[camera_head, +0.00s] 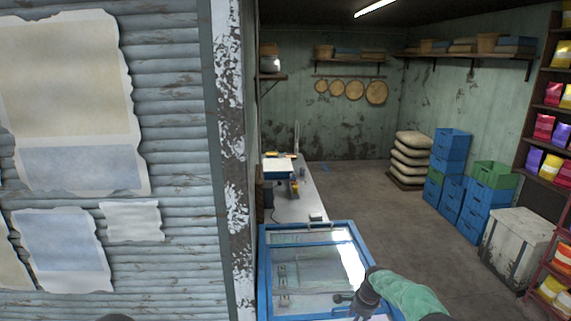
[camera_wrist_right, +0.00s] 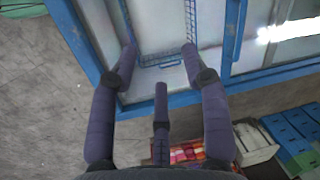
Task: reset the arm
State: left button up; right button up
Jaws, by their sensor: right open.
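My right arm, with a green sleeve, comes in from the lower right of the head view. Its dark gripper (camera_head: 350,300) is over the right front part of a blue-framed chest freezer (camera_head: 263,275) with a glass top. In the right wrist view the right gripper (camera_wrist_right: 160,62) has its purple fingers spread wide, with nothing between them. Beyond the fingers are the freezer's blue edge (camera_wrist_right: 75,40) and a wire basket (camera_wrist_right: 165,60). My left gripper cannot be made out in either view.
A corrugated wall (camera_head: 170,120) with torn posters fills the left. A counter (camera_head: 305,207) stands behind the freezer. Blue crates (camera_head: 450,150), a worn white box (camera_head: 515,240) and shelves of colourful packets (camera_head: 545,127) line the right. The middle floor (camera_head: 370,200) is clear.

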jog(key=s+a+f+n, duration=0.1)
jog(key=s+a+f, duration=0.1)
jog(key=s+f, duration=0.3)
jog(key=s+a+f+n+y, duration=0.1)
jog(key=s+a+f+n, duration=0.1)
jog(key=s+f, duration=0.3)
jog(key=s+a+f+n+g+y, duration=0.1)
jog(key=s+a+f, duration=0.3)
jog(key=s, duration=0.5)
jog(key=shift+s+a+f+n, duration=0.1)
jog(key=shift+f+n, duration=0.2)
jog(key=shift+f, duration=0.2)
jog(key=shift+s+a+f+n, duration=0.1)
jog(key=shift+f+n, duration=0.2)
jog(key=shift+f, duration=0.2)
jog(key=s+a+n, duration=0.2)
jog(key=s, duration=1.1)
jog(key=s+a+n, duration=0.2)
jog(key=s+a, duration=0.1)
jog(key=s, duration=0.9)
notch_tip(320, 180, down, 27)
jog(key=w+a+n+b, duration=0.1)
jog(key=b, duration=2.7)
jog(key=shift+w+a, duration=0.25)
jog(key=shift+w, duration=0.15)
